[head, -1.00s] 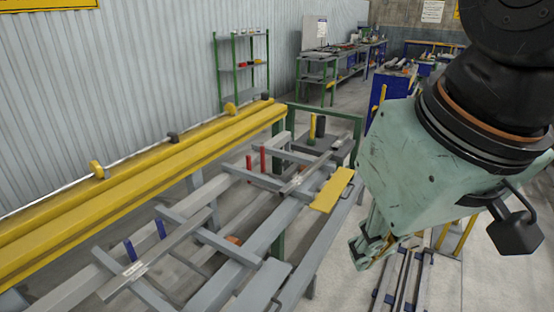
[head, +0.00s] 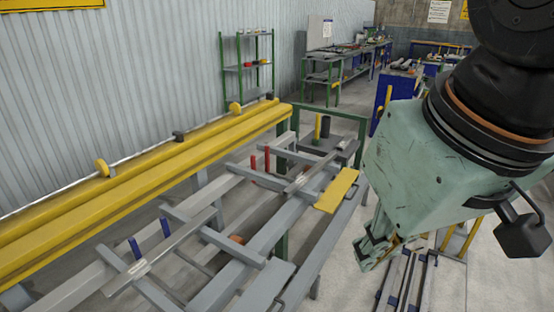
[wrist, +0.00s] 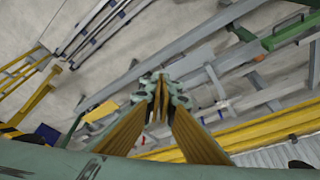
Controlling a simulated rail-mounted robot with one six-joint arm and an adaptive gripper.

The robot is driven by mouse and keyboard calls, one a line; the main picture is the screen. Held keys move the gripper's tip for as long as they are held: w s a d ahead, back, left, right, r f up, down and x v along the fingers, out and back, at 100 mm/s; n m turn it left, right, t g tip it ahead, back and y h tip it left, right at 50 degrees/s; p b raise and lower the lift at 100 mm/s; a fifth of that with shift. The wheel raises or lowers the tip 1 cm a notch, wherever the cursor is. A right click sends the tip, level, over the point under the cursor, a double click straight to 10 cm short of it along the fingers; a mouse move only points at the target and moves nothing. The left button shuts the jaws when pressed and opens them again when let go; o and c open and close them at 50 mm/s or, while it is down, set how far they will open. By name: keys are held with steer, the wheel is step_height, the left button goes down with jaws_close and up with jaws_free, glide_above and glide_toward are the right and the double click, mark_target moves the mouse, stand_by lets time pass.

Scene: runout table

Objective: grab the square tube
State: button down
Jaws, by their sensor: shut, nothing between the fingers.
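Two grey metal bars lie across the arms of the runout table (head: 262,238). The nearer bar (head: 172,244) rests beside two blue pegs and bears a small pale label. The farther bar (head: 318,167) lies past two red pegs. I cannot tell from their shape which is the square tube. My gripper (head: 366,258) hangs in the air right of the table, apart from both bars. In the wrist view its fingers (wrist: 158,84) meet at the tips, shut and empty.
A long yellow beam (head: 150,180) with rollers runs along the left wall. A yellow plate (head: 337,190) lies on the table's right side. A rack of long bars (head: 408,275) stands on the floor below my gripper. A green shelf (head: 247,66) stands behind.

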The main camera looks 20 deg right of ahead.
steer(key=c, duration=2.1)
jaws_free()
steer(key=shift+c, duration=0.2)
steer(key=shift+d, duration=0.1)
